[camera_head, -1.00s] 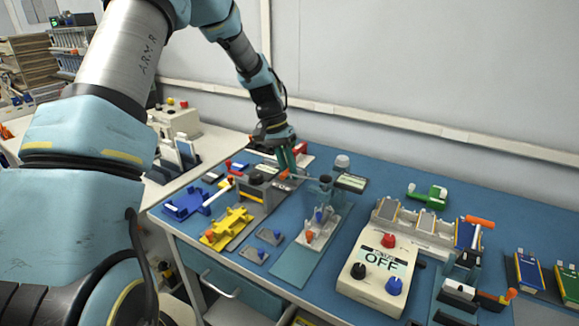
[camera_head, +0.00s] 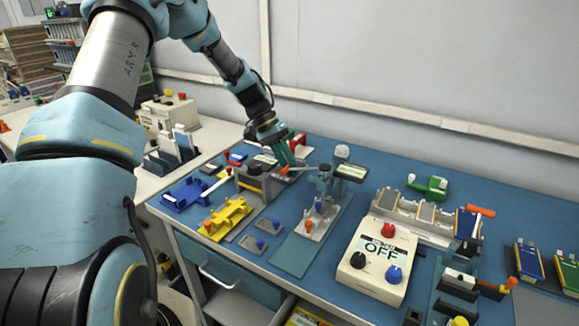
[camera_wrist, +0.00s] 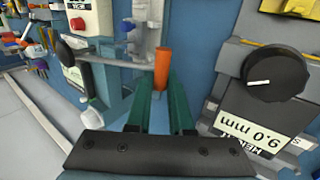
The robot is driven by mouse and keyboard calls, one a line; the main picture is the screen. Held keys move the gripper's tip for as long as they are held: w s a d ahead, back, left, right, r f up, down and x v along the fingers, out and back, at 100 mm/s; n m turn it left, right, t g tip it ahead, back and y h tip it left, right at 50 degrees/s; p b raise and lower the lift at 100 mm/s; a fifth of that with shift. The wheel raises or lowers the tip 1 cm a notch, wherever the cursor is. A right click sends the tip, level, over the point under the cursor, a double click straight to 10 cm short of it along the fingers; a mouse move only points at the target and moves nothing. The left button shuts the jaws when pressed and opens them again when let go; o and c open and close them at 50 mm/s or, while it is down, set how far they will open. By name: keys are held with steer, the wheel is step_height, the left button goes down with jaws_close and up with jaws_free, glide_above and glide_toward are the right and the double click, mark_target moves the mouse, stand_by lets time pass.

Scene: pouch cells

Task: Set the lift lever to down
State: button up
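The lift lever, a thin light rod with an orange handle (camera_head: 284,170), sticks out leftward from a grey upright stand (camera_head: 324,184) and looks roughly level. In the wrist view the orange handle (camera_wrist: 162,68) stands between the tips of my two green fingers, with a narrow gap seeming to show on each side. My gripper (camera_head: 286,157) is at the handle and looks open around it; contact cannot be made out. The wrist view shows my gripper (camera_wrist: 160,92) with its fingers apart. The rod runs left from the handle to a black pivot (camera_wrist: 74,48).
A grey unit with a black knob (camera_wrist: 274,72) and a 9.0 mm display (camera_wrist: 262,130) is close on the right in the wrist view. A yellow fixture (camera_head: 225,217), a blue fixture (camera_head: 184,194) and a box reading OFF (camera_head: 378,258) stand on the blue mat.

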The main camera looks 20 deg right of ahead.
steer(key=o, duration=0.4)
steer(key=shift+f, duration=0.1)
steer(key=shift+o, duration=0.2)
steer(key=b+v, duration=0.2)
steer(key=v, duration=0.9)
steer(key=shift+b, duration=0.4)
steer(key=s+a+f+n+t+y, duration=0.1)
steer(key=s+a+n+t, duration=0.1)
steer(key=s+a, duration=0.3)
steer(key=s+a+f+n+t+y, duration=0.1)
steer(key=s+a+n, duration=0.3)
steer(key=a, duration=0.9)
steer(key=s+a+f+n+t+y, duration=0.1)
steer(key=s+a+n+t, duration=0.2)
steer(key=s+a, duration=0.4)
steer(key=a, duration=0.3)
steer(key=shift+f+t+y, duration=0.3)
steer(key=shift+y, duration=0.1)
